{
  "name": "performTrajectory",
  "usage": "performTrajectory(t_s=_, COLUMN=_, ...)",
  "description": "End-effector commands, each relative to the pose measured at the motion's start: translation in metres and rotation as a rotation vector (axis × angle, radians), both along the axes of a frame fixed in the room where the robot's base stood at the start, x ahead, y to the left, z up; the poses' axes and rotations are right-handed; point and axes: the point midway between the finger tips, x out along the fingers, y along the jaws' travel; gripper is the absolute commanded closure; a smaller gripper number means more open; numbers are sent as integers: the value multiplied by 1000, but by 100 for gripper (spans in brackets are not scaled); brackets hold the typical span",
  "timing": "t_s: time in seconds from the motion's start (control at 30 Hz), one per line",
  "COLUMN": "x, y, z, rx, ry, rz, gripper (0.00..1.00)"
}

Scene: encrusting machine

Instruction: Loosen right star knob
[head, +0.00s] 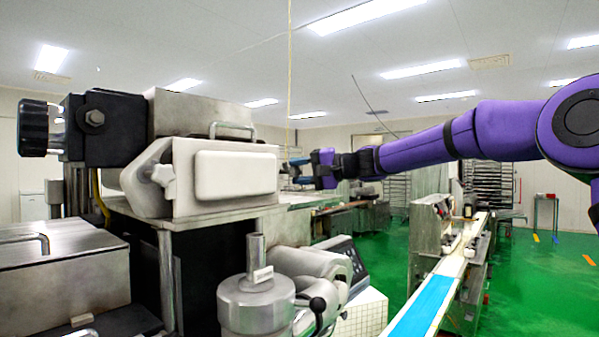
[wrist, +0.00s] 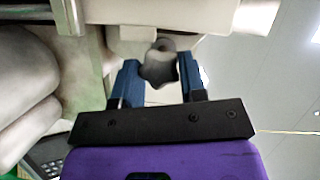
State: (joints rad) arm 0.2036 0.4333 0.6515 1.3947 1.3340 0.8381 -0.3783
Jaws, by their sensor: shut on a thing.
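The right star knob (wrist: 158,66) is dark grey and lobed. In the wrist view it sits between the two blue fingers of my gripper (wrist: 158,80), under the edge of the pale machine housing. My gripper is shut on it. In the head view my gripper (head: 292,170) reaches in from the right to the right end of the white-fronted machine head (head: 235,172). The knob cannot be made out clearly there.
A black ribbed knob (head: 33,128) is at the upper left. A metal cylinder (head: 256,303) and a control panel (head: 350,262) stand below the head. A conveyor with a blue belt (head: 424,308) runs at the right. Green floor (head: 545,285) is open further right.

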Motion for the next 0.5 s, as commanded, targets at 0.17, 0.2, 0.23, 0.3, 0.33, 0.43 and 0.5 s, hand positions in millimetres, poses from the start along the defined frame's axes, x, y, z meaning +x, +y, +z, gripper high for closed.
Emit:
performTrajectory(t_s=0.17, x=1, y=-1, z=-2, rx=61, ry=82, rz=-1, gripper=85)
performTrajectory(t_s=0.2, x=1, y=-1, z=-2, rx=72, ry=95, rz=-1, gripper=85)
performTrajectory(t_s=0.23, x=1, y=-1, z=-2, rx=80, ry=104, rz=-1, gripper=85)
performTrajectory(t_s=0.3, x=1, y=-1, z=-2, rx=94, ry=123, rz=-2, gripper=85)
performTrajectory(t_s=0.33, x=1, y=-1, z=-2, rx=99, ry=130, rz=-1, gripper=85)
performTrajectory(t_s=0.43, x=1, y=-1, z=-2, rx=113, ry=146, rz=-1, gripper=85)
performTrajectory(t_s=0.5, x=1, y=-1, z=-2, rx=118, ry=153, rz=-1, gripper=85)
